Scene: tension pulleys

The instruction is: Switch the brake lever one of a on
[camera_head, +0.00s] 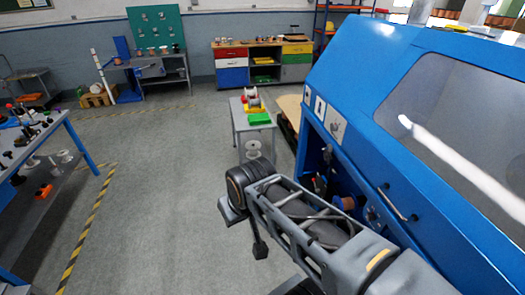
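The blue machine (345,85) fills the right side. I cannot make out my gripper's fingers.
A small grey table (242,122) with a green box (259,119) stands beyond my arm. A blue workbench (75,140) is at the left, cabinets (262,60) at the back. The grey floor (155,180) between is clear. A handle (396,204) juts from the machine front.

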